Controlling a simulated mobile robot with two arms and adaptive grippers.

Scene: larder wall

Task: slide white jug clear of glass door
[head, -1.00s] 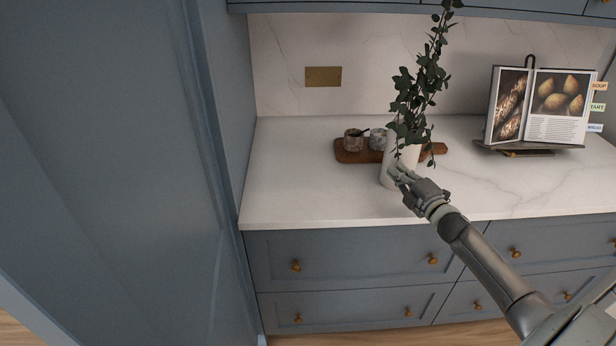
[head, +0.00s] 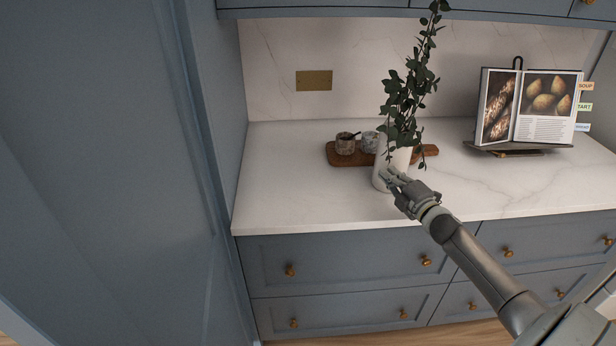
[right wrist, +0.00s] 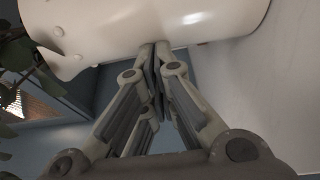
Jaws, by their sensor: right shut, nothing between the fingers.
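The white jug (head: 380,161) stands upright on the pale marble counter, with tall leafy green stems in it. My right gripper (head: 387,175) is at the jug's near side, low on its body, with its fingers shut and nothing between them. In the right wrist view the shut fingertips (right wrist: 154,50) meet the jug's white side (right wrist: 130,25) or are very close to it; I cannot tell if they press on it. The fingers hide part of the jug's lower front. I cannot make out a glass door in either view. My left gripper is not in view.
A wooden board (head: 341,160) with two small stone pots (head: 345,144) lies just behind the jug. An open cookbook on a stand (head: 515,150) is at the right. A tall blue cabinet side (head: 120,170) bounds the left. The counter (head: 290,195) left of the jug is clear.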

